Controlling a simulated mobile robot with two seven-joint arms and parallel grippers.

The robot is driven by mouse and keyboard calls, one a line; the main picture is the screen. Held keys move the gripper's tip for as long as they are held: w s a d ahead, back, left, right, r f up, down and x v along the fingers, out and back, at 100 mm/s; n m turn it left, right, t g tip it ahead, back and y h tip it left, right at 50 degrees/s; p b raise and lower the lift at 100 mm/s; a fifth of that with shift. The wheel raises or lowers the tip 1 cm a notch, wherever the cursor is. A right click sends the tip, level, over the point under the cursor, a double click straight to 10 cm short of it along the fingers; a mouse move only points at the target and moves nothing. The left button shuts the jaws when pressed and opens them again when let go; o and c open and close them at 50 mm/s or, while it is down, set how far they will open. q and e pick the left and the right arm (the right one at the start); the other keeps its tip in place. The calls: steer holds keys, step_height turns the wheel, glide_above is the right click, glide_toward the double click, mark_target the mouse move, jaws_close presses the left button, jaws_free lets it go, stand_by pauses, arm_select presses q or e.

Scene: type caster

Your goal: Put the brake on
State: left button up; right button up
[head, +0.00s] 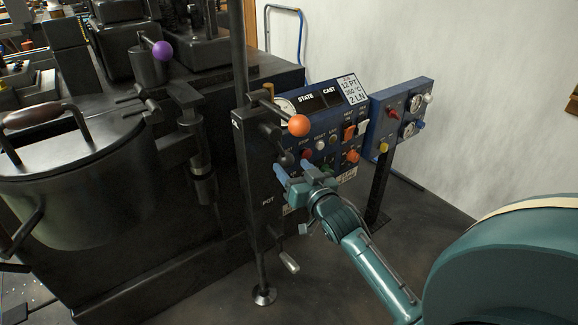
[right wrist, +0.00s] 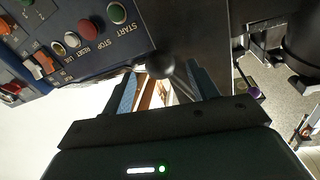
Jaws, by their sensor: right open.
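The dark control box (head: 262,190) carries an orange-knobbed lever (head: 299,125) and, below it, a lever with a black ball knob (head: 287,158). No brake label is readable, so I cannot tell which lever is the brake. My right gripper (head: 294,170) is open, just below the black knob and in front of the panel. In the right wrist view the black knob (right wrist: 160,65) shows between and beyond the two blue fingers (right wrist: 164,90); I see no grip on it. My left gripper is not in view.
The blue button panel (head: 325,130) is close behind my right gripper, with a smaller gauge panel (head: 400,115) to its right. A black pot (head: 70,190) and a purple-knobbed lever (head: 162,50) are at left. A crank handle (head: 289,262) is below.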

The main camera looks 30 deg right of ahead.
steer(key=shift+w+d, duration=0.15)
steer(key=shift+w, duration=1.3)
steer(key=shift+c, duration=0.2)
jaws_close()
